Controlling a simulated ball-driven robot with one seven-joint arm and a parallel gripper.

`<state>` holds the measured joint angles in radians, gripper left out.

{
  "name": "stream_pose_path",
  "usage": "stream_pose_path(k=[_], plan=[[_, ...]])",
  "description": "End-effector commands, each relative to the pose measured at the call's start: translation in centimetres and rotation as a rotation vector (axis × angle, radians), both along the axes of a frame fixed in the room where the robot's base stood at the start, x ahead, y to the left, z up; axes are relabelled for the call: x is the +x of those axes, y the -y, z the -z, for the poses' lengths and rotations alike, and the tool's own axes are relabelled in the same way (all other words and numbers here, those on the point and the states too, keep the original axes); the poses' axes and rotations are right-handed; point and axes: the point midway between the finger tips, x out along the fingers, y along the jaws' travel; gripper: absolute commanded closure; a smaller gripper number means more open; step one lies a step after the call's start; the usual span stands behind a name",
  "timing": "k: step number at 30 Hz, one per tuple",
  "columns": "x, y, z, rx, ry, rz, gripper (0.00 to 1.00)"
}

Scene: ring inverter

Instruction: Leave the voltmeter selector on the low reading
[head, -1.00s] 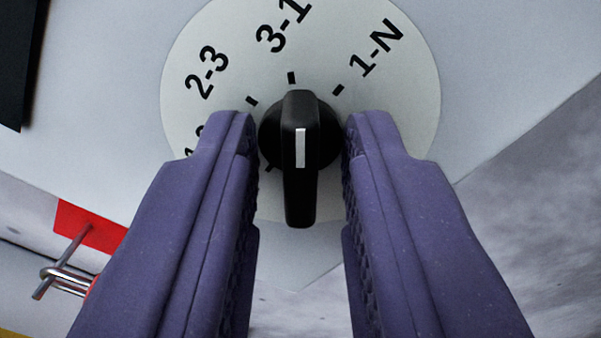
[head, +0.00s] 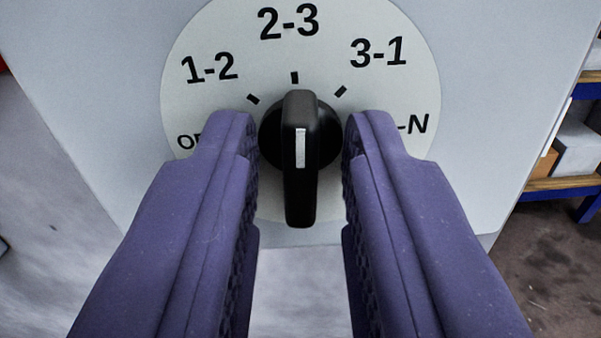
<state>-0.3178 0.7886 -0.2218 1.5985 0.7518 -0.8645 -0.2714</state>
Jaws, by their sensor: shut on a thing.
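The voltmeter selector is a black knob (head: 301,180) with a short white line, at the centre of a round pale dial plate (head: 215,55). The dial reads 1-2, 2-3 and 3-1, with an OFF-like label at left and a label ending in -N at right, both partly hidden by my fingers. The knob's white line stands nearly in line with the tick under 2-3. My gripper (head: 301,140) has its two purple fingers on either side of the knob and is shut on it. The lower dial is hidden behind knob and fingers.
The dial sits on a light grey panel (head: 110,90). A blue-framed shelf (head: 565,188) with boxes stands beyond the panel's right edge, above brown floor. A small red patch shows at the far left edge.

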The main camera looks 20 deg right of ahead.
Motion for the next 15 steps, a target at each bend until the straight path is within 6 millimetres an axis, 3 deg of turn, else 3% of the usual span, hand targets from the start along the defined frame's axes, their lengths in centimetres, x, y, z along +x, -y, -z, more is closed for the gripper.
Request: stream_pose_path(k=[15], plan=[[-0.03,-0.03,0.20,-0.084,-0.039,0.000,1.00]])
